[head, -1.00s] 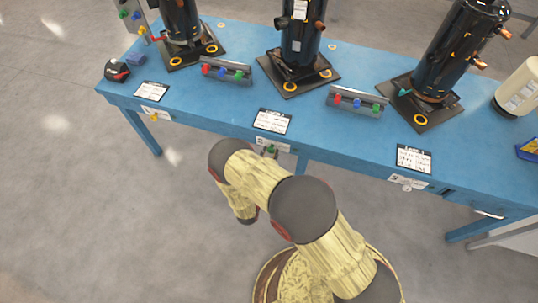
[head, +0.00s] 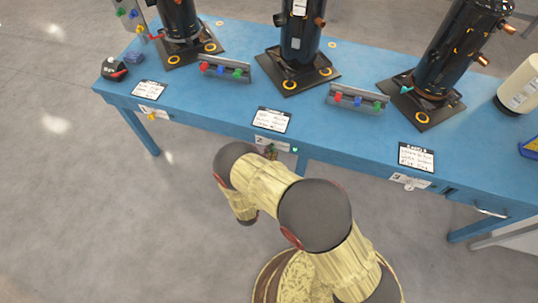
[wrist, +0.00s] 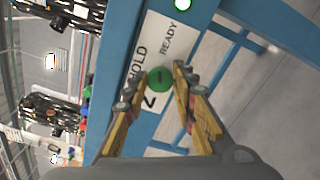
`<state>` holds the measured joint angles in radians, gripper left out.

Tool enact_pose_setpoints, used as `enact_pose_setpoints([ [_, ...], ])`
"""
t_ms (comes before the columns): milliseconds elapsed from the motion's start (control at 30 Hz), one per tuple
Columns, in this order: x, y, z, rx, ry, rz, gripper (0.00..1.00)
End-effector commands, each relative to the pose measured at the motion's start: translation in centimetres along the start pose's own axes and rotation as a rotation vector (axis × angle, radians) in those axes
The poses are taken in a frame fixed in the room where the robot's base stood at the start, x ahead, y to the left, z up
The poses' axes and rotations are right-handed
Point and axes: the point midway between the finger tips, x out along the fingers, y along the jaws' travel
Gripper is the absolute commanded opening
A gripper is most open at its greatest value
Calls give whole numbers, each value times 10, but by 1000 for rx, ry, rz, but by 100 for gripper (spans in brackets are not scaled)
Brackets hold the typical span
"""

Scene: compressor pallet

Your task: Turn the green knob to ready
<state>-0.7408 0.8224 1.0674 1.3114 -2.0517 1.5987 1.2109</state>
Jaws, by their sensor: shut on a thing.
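The green knob (wrist: 160,79) is on a white label plate (wrist: 150,42) on the blue bench's front edge. The plate reads HOLD, READY and 2 in the wrist view. A short dark mark shows on the knob's face, but which word it points at is hard to tell. My gripper (wrist: 151,86) is shut on the knob, with one finger on each side. A green light (wrist: 183,3) glows near READY and also shows in the head view (head: 295,149). In the head view, my arm partly hides the knob and gripper.
The blue bench (head: 320,130) holds several black compressors, including a middle one (head: 300,35), and grey button bars (head: 357,101). Other plates sit left (head: 153,113) and right (head: 411,181) along the front edge. Open floor lies in front.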

Motion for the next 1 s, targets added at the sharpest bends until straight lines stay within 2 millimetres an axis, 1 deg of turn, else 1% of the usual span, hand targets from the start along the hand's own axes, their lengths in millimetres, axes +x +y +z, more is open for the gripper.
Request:
enact_pose_setpoints([
  [200, 0, -3, 0, 179, 0, -2, 1],
  [500, 0, -3, 0, 352, 0, -2, 1],
  [700, -1, -4, 0, 407, 0, -2, 1],
  [1000, -1, -4, 0, 427, 0, -3, 1],
])
